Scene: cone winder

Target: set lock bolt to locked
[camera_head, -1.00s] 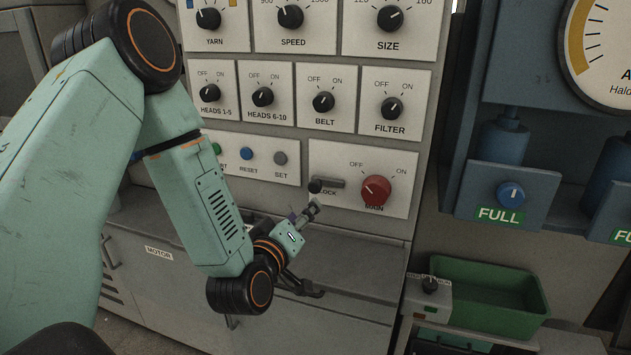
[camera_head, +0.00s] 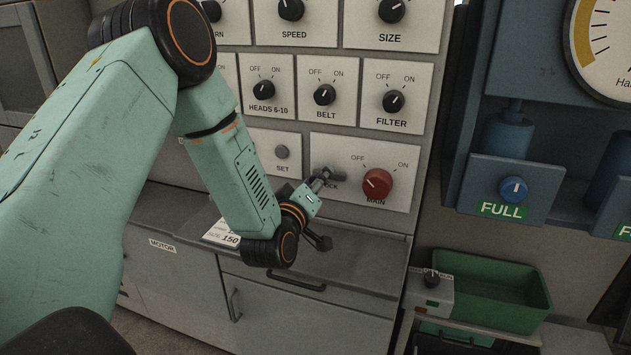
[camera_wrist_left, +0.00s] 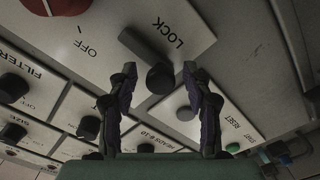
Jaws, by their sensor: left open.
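The lock bolt (camera_head: 340,176) is a dark grey bar on the white MAIN panel, left of the red MAIN knob (camera_head: 377,184). The knob's mark points toward OFF. In the left wrist view the bolt (camera_wrist_left: 143,43) lies slantwise beside the LOCK label, with a round knob at its near end. My left gripper (camera_head: 321,184) is at the bolt's left end. In the left wrist view its open fingers (camera_wrist_left: 159,84) stand either side of the bolt's knob, with gaps showing; contact is not visible. The gripper partly hides the LOCK label in the head view. My right gripper is not in view.
A grey ledge (camera_head: 350,265) juts out below. A green bin (camera_head: 490,290) stands lower right.

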